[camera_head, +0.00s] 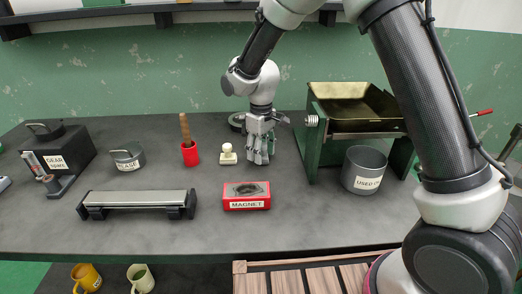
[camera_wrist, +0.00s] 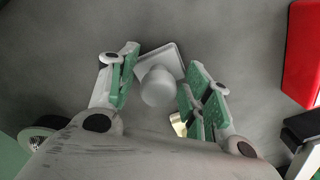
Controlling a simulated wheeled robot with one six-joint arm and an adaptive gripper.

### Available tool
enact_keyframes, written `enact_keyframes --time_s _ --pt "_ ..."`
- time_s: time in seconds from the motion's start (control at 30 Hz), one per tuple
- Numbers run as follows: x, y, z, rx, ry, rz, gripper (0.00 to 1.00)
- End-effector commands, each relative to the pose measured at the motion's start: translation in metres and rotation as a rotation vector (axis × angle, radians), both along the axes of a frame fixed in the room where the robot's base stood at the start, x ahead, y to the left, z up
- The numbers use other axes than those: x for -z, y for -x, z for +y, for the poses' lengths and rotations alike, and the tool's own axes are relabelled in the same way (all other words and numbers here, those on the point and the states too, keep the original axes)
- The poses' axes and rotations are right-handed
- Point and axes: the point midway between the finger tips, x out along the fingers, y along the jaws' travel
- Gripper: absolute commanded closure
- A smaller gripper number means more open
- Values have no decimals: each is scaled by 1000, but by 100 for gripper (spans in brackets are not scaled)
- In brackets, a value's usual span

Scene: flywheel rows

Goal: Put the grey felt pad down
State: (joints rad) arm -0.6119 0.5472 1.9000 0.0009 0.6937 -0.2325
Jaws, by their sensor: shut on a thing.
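My gripper (camera_head: 258,158) is low over the middle of the bench, its fingers pointing down close to the top. In the wrist view my gripper (camera_wrist: 160,68) has a finger on either side of a light grey square piece with a round knob, which I take as the grey felt pad (camera_wrist: 159,86). The fingers are shut on it. In the head view the fingers hide the pad. I cannot tell whether its underside touches the bench.
A small cream knobbed piece (camera_head: 228,153) stands just left of my gripper. The red MAGNET box (camera_head: 246,204) is in front, and a red cup with a wooden handle (camera_head: 190,154) is further left. A green machine (camera_head: 318,150) and grey bin (camera_head: 364,171) stand right.

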Motion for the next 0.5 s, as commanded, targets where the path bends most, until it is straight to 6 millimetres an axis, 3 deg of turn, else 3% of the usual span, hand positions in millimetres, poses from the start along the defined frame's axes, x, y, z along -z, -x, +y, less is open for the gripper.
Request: enact_keyframes --time_s 0.03,0.07,0.17,0.5 --pt "2 0 0 0 1 1 73" --pt "2 0 0 0 0 0 47" --pt "2 0 0 0 0 0 29" --pt "0 0 0 0 0 0 29"
